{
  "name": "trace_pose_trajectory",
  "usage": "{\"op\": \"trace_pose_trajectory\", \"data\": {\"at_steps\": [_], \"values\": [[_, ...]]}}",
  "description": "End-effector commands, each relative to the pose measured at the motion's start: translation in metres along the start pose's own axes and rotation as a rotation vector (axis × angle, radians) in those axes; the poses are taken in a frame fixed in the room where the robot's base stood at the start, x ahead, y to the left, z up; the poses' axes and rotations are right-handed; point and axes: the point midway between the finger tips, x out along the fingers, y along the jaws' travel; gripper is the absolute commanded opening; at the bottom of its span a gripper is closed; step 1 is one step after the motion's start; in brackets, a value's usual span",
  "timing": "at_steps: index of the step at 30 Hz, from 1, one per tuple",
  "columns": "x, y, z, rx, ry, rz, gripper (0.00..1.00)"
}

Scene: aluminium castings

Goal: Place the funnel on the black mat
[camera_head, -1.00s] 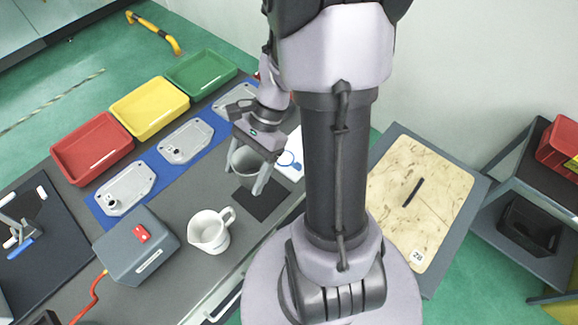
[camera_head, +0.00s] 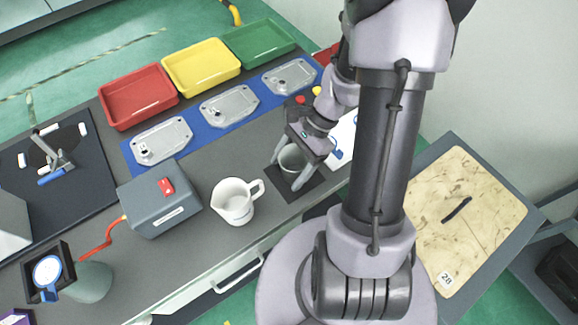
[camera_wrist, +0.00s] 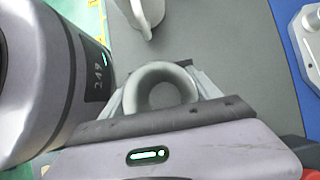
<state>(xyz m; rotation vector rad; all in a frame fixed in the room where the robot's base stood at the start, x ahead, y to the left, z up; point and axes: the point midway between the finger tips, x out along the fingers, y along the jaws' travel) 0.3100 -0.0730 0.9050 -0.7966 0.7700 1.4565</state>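The funnel (camera_head: 292,158) is a grey, round, open-topped piece. My gripper (camera_head: 287,171) points down with one finger on each side of it and is shut on it. The black mat (camera_head: 312,190) lies on the grey bench directly under the funnel, and its edges show around it. I cannot tell whether the funnel's bottom touches the mat. In the wrist view the funnel (camera_wrist: 163,76) sits upright between the fingers, rim facing me, its lower side hidden by my gripper.
A white jug (camera_head: 233,203) stands left of the mat, with a grey box (camera_head: 158,205) beyond it. A blue mat (camera_head: 192,137) with metal castings and red (camera_head: 138,97), yellow (camera_head: 202,66) and green (camera_head: 256,42) trays lie behind. A white sheet (camera_head: 343,135) is right of the funnel.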

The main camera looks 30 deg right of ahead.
Motion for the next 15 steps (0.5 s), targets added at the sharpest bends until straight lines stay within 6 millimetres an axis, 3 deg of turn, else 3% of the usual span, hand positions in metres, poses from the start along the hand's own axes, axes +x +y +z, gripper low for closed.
{"op": "trace_pose_trajectory", "data": {"at_steps": [3, 11, 15], "values": [[0.0, 0.0, 0.0, 0.0, 0.0, 0.0, 0.9], [-0.001, 0.0, 0.001, 0.0, 0.0, 0.0, 0.9], [-0.023, -0.001, 0.004, 0.0, 0.001, -0.004, 0.9]]}}
